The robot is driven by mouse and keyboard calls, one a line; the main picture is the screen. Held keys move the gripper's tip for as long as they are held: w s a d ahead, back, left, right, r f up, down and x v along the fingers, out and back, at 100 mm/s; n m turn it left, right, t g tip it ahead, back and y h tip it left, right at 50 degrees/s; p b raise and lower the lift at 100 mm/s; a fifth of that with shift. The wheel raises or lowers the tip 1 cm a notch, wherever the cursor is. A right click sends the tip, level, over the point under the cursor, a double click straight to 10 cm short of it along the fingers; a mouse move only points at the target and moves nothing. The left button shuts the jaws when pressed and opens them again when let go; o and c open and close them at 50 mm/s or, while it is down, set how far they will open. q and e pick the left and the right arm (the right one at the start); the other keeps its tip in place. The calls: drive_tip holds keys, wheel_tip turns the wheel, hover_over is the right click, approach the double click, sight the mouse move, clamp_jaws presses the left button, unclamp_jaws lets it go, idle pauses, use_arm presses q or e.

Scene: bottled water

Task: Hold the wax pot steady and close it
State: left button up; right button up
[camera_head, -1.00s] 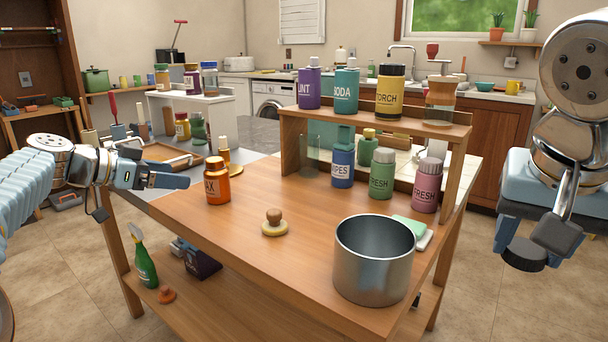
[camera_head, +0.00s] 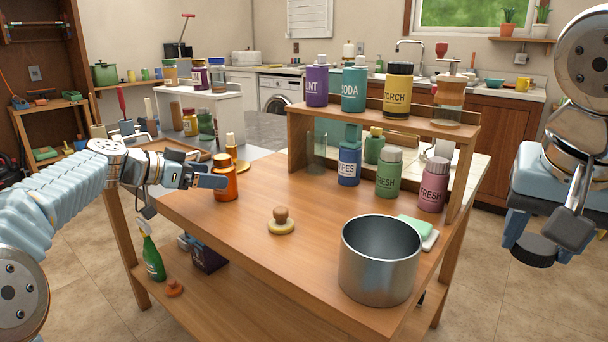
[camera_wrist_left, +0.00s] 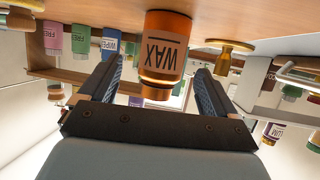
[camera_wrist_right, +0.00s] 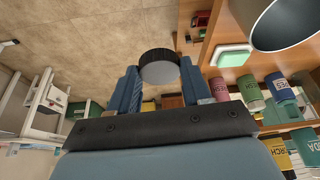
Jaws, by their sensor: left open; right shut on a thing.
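The wax pot (camera_head: 226,186) is an orange jar with a dark WAX label, upright on the left part of the wooden table. Its bare orange neck shows no lid in the left wrist view (camera_wrist_left: 165,50), where the picture is upside down. My left gripper (camera_head: 218,178) is open, its fingers at the pot's near upper part, partly hiding it; the pot shows between the two fingers, and I cannot tell if they touch it. My right gripper (camera_head: 530,236) is shut on a round black lid (camera_head: 534,250), held off the table's right side; the lid also shows in the right wrist view (camera_wrist_right: 157,66).
A wooden knob-topped disc (camera_head: 281,221) lies mid-table. A large steel pot (camera_head: 378,275) stands at the front right, by a green sponge (camera_head: 415,227). A wooden shelf (camera_head: 300,145) with several bottles stands at the back. The tabletop between wax pot and disc is clear.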

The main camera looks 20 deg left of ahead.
use_arm(q)
drive_tip(key=p+x, duration=0.1)
drive_tip(key=x, duration=0.3)
drive_tip(key=shift+w+a, duration=0.1)
use_arm(e)
drive_tip(key=shift+r, duration=0.65)
use_arm(q)
drive_tip(key=shift+w+d+f, duration=0.25)
drive_tip(key=shift+w+f, duration=0.05)
drive_tip(key=shift+w, duration=0.15)
drive_tip(key=shift+c, duration=0.2)
drive_tip(key=c, duration=1.1)
drive_tip(key=shift+r, duration=0.15)
